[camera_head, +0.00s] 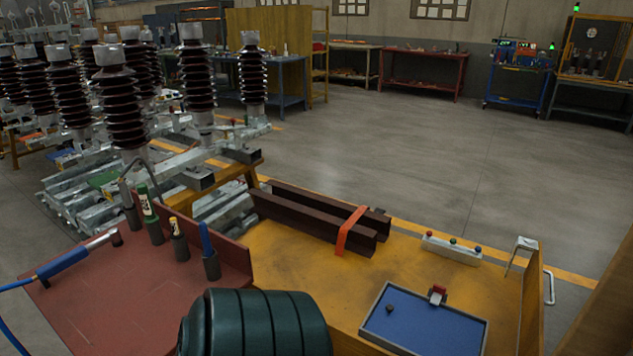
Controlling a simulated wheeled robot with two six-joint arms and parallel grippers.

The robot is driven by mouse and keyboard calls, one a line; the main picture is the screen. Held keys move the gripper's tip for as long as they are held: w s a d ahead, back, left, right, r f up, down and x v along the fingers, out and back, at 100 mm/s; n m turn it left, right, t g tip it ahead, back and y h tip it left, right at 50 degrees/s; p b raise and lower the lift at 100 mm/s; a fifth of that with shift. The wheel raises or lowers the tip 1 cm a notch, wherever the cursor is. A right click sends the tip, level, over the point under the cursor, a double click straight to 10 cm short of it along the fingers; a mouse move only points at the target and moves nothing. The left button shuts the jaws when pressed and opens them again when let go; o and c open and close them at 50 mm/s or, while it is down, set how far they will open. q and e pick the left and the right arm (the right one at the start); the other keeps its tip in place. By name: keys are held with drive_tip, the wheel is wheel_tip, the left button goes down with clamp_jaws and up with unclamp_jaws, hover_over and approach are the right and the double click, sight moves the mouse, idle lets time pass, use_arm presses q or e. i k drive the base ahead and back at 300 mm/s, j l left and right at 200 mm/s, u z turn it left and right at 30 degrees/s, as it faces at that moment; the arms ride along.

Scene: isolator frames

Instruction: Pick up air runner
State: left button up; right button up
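The air runner (68,262) appears to be the blue-handled tool with a metal shaft and a dark socket end at the left. It lies on the red worktop (120,300), angled with its socket end up and to the right. A blue hose (14,286) runs from its handle out of the left edge of the picture. Nothing holds it. Neither of my grippers is in view.
Upright holders with tools (150,215) stand right of the air runner, by a red upright panel. A dark green ribbed cylinder (255,325) fills the bottom centre. Brown beams (315,215) and a blue tray (425,325) lie on the yellow table (285,262).

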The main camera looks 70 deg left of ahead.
sight(54, 267)
drive_tip(key=u, duration=3.8)
drive_tip(key=j, duration=0.35)
drive_tip(key=i+j+z, duration=0.3)
drive_tip(key=j, duration=0.3)
drive_tip(key=i+j+z, duration=0.3)
drive_tip(key=j, duration=0.35)
drive_tip(key=i+j+z, duration=0.15)
drive_tip(key=j, duration=0.25)
drive_tip(key=i+j+z, duration=0.15)
drive_tip(key=j, duration=0.2)
drive_tip(key=i+j+z, duration=0.15)
drive_tip(key=i+j, duration=0.15)
drive_tip(key=i+j+z, duration=0.1)
drive_tip(key=i+j, duration=0.15)
drive_tip(key=j, duration=0.15)
drive_tip(key=i+j+z, duration=0.15)
drive_tip(key=j, duration=0.25)
drive_tip(key=i+j+z, duration=0.15)
drive_tip(key=i+j, duration=0.15)
drive_tip(key=j, duration=0.15)
